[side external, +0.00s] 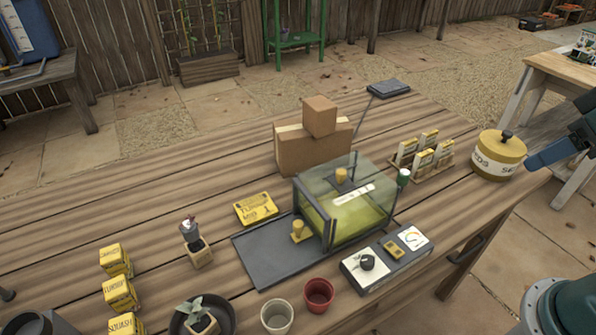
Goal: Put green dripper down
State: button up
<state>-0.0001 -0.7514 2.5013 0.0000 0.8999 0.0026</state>
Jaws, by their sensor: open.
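A small green piece with a pale top, which looks like the green dripper (403,177), stands upright at the right end of the clear tank (345,203). I cannot tell whether it touches the tank. The tank holds yellow-green contents and has a yellow knob on its lid. My gripper (538,158) is at the right edge of the view, beside the yellow seed tin and well right of the dripper. It is open, and I see nothing held in it. Its fingers overlap from this side.
The yellow seed tin (499,156) is closest to my gripper. A rack of seed packets (422,154) stands behind the dripper. A control box (386,260), red pot (319,295) and white pot (277,316) are in front. Cardboard boxes (314,147) stand behind the tank. The left tabletop has bare room.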

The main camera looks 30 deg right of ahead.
jog(key=shift+o, duration=0.5)
jog(key=shift+w, duration=0.15)
jog(key=w+d+f+m+g+y, duration=0.1)
jog(key=w+d+f+m+y, duration=0.1)
jog(key=w+f+m, duration=0.45)
jog(key=w+d+f+m+g+y, duration=0.1)
jog(key=w+d+f+m+y, duration=0.15)
jog(key=w+f+m, duration=0.4)
jog(key=w+d+f+m+t+y, duration=0.2)
jog(key=d+f+m+t, duration=0.1)
jog(key=d+f+m, duration=0.2)
jog(key=w+d+f+m+t+y, duration=0.3)
jog(key=d+f+m, duration=0.2)
jog(key=m, duration=0.4)
jog(key=shift+d+f, duration=0.3)
jog(key=shift+f, duration=0.2)
